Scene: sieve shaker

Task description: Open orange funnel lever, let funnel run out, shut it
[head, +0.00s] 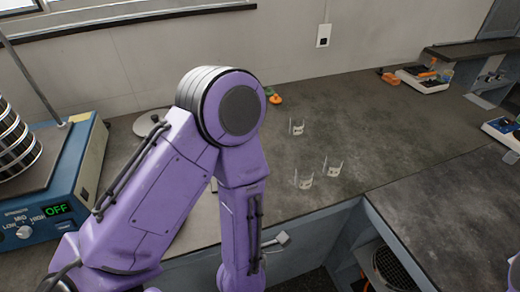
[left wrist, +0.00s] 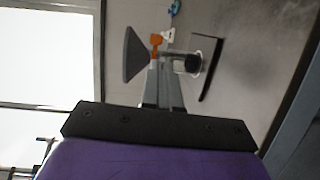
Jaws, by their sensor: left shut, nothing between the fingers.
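In the left wrist view, which is turned on its side, a dark grey funnel (left wrist: 134,55) shows with its wide end to the left. An orange lever (left wrist: 156,41) sits at its narrow end. A clear glass vessel (left wrist: 188,63) is to the right of the lever, at the outlet side. My left gripper (left wrist: 160,68) is shut and empty. Its fingertips appear just beside the lever and outlet; I cannot tell whether they touch. In the head view my left arm's links cover the middle, and I cannot make out the funnel, the lever or the gripper. My right gripper is in neither view.
A blue shaker base (head: 88,165) with an OFF display stands at the left, carrying stacked sieves (head: 14,140). Several small clear cups (head: 304,180) stand on the grey bench (head: 370,130). A scale (head: 421,80) is at the back right.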

